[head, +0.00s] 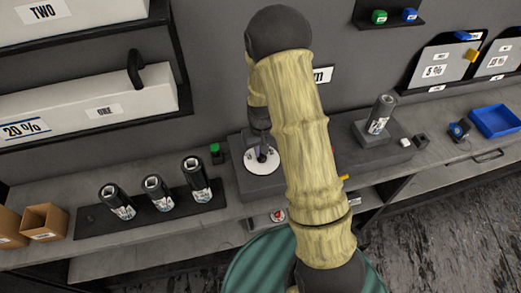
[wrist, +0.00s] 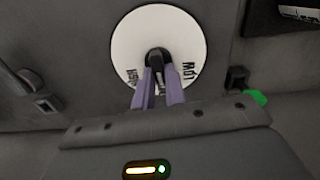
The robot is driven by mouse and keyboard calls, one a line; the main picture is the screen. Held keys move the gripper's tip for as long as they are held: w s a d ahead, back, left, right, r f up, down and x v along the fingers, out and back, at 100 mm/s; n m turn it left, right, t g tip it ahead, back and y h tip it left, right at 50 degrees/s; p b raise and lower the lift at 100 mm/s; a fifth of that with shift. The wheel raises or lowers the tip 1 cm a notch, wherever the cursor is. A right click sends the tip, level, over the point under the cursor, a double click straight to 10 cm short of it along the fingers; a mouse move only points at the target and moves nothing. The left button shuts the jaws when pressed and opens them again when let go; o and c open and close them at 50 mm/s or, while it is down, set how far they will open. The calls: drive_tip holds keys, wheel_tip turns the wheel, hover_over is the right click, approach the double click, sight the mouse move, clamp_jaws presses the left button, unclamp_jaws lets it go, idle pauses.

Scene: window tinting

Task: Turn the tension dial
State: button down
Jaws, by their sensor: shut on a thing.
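The tension dial is a white round plate with a dark knob at its centre. In the head view the dial (head: 262,161) lies on top of a dark grey block on the bench, partly hidden by my arm. In the wrist view the dial (wrist: 185,28) fills the top middle, with printed labels near its lower rim, one reading "LOW". My gripper (wrist: 158,72) has purple fingers shut on the dark knob (wrist: 158,56). In the head view my gripper (head: 261,155) reaches down onto the dial.
Several black rolls (head: 158,194) stand in a dark tray left of the block. A green-topped item (head: 215,151) sits just left of the dial block. A blue tray (head: 497,121) is at far right.

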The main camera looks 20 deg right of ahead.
drive_tip(key=shift+d+m, duration=0.1)
drive_tip(key=shift+m, duration=0.4)
drive_tip(key=c, duration=1.4)
unclamp_jaws()
drive_tip(key=shift+c, duration=0.2)
drive_tip(key=shift+r, duration=0.1)
wheel_tip(320, 180, up, 17)
drive_tip(key=b, duration=0.2)
drive_tip(key=shift+r, duration=0.1)
